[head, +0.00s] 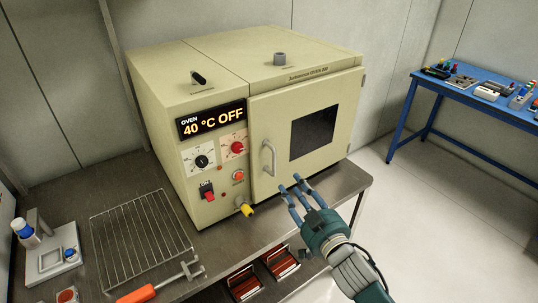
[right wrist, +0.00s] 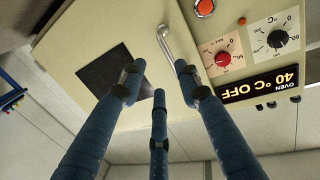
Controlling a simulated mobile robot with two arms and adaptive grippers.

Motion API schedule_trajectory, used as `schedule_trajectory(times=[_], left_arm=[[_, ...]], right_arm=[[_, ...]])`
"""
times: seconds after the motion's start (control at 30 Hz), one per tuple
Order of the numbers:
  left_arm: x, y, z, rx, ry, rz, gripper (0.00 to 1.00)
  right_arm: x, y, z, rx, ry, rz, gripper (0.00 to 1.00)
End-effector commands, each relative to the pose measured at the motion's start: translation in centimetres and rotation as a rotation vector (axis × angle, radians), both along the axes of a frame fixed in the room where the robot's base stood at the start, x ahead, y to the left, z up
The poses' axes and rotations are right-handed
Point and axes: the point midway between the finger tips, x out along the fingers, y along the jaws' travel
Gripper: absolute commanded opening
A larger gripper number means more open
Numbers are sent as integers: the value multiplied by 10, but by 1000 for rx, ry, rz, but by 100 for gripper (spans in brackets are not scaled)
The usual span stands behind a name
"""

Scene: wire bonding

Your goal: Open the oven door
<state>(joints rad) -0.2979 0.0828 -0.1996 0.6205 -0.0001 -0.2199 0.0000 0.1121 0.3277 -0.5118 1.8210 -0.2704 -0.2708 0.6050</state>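The oven (head: 215,110) is a beige box on a metal bench, its display reading 40 °C OFF. Its door (head: 330,145) is shut and has a dark window and a grey curved handle (head: 269,157) on its left side. My right gripper (head: 302,185) is in front of the lower door, just below and right of the handle, with its blue fingers spread open and empty. In the right wrist view the picture is upside down; the handle (right wrist: 165,42) shows beyond the spread fingers, apart from them. My left gripper is in neither view.
A wire rack (head: 140,240) and an orange-handled tool (head: 138,294) lie on the bench (head: 215,258) at left. Two red slotted holders (head: 245,284) stand at the front. A yellow-tipped knob (head: 246,209) juts from the oven's front. A blue table (head: 480,103) stands at the right, with clear floor between.

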Motion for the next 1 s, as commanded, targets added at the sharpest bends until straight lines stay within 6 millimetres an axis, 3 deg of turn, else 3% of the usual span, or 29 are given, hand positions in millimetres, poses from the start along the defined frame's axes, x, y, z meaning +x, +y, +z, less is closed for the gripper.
schedule_trajectory(times=[0.07,0.17,0.7,1.0], left_arm=[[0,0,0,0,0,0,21],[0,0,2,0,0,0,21],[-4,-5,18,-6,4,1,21],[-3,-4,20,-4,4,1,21]], right_arm=[[-2,6,20,12,-31,15,33],[0,11,29,20,-44,21,33],[81,47,29,22,-42,20,33],[95,54,27,19,-41,20,33]])
